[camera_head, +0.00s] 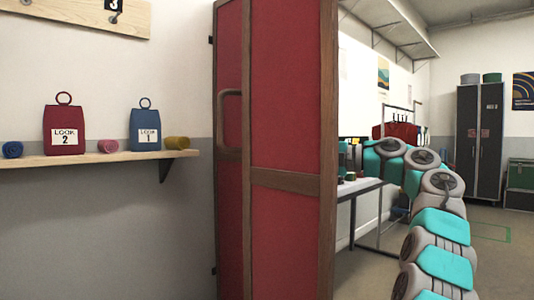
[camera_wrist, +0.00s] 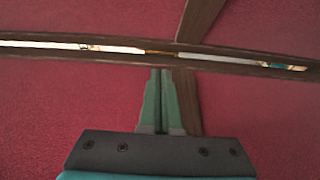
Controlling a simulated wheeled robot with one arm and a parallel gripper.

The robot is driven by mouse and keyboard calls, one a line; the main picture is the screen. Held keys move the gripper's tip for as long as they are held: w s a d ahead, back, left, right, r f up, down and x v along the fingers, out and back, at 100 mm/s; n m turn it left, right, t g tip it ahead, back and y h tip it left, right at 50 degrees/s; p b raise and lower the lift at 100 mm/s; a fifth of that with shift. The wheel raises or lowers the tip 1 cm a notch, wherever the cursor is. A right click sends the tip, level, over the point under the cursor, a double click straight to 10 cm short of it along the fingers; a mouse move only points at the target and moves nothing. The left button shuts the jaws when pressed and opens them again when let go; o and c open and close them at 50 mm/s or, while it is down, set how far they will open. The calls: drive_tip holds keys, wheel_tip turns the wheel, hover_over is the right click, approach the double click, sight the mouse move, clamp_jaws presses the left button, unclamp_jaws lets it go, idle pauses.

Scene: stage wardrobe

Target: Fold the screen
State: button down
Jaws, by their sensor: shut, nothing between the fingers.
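The folding screen has red panels in dark brown wooden frames and stands upright in the middle of the head view. A narrow left panel (camera_head: 230,190) and a wider right panel (camera_head: 283,90) meet at an angle. A brown handle (camera_head: 221,122) is on the left panel. The screen's red cloth and two frame edges (camera_wrist: 100,56), with a thin bright gap between them, fill the wrist view. My gripper (camera_wrist: 162,72) is shut and empty, its green fingertips near the lower frame edge; contact cannot be told. In the head view the screen's right edge hides it.
A wooden shelf (camera_head: 90,158) with a red tagged weight (camera_head: 66,128), a blue one (camera_head: 145,125) and rolls is on the left wall. Behind the screen are a table (camera_head: 362,187) and a clothes rack. Dark lockers (camera_head: 478,135) stand at the back right, with open floor before them.

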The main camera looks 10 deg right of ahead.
drive_tip(key=x, duration=0.9)
drive_tip(key=shift+w+a+p, duration=0.15)
drive_tip(key=shift+a+p, duration=0.15)
drive_tip(key=shift+a, duration=0.05)
drive_tip(key=shift+r, duration=0.1)
